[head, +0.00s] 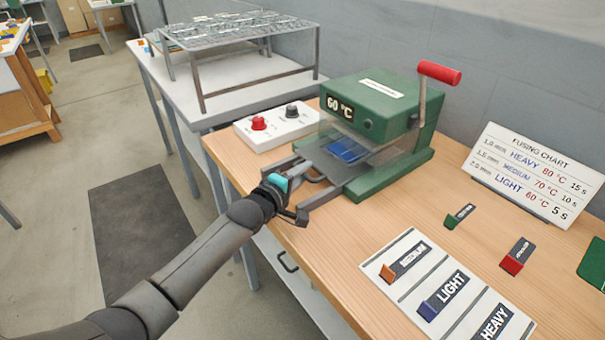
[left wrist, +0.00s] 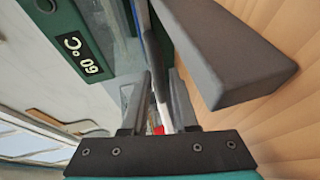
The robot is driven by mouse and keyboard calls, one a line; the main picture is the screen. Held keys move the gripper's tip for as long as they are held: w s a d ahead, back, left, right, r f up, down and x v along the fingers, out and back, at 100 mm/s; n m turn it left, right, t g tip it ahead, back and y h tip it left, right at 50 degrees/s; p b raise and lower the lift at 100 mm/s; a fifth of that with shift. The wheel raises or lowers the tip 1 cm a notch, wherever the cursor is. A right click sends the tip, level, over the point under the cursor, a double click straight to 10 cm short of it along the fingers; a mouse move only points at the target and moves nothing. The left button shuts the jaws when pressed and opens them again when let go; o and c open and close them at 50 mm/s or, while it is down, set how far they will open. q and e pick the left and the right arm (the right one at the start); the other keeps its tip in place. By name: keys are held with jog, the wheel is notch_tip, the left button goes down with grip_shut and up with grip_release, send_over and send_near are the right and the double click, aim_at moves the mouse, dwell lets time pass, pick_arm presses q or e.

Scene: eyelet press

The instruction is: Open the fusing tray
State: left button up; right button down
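The green fusing press (head: 375,112) stands on the wooden bench and its display reads 60 °C. Its grey tray (head: 330,166) shows at the front between side rails, with a blue piece (head: 347,150) on it, partly behind a clear guard. My left gripper (head: 297,180) is at the tray's front handle (head: 318,178). In the left wrist view the two fingers of my left gripper (left wrist: 158,105) are apart, with a thin grey bar (left wrist: 155,70) between them. Whether they touch it is hard to tell. My right gripper is not in view.
A red-handled lever (head: 438,73) rises at the press's right. A control box (head: 275,127) with red and black knobs stands left of it. A fusing chart (head: 535,172) is at the back right. A labelled card (head: 440,290) and small coloured tags lie at the front right.

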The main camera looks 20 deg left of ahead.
pick_arm(q)
grip_shut()
dwell(1.4)
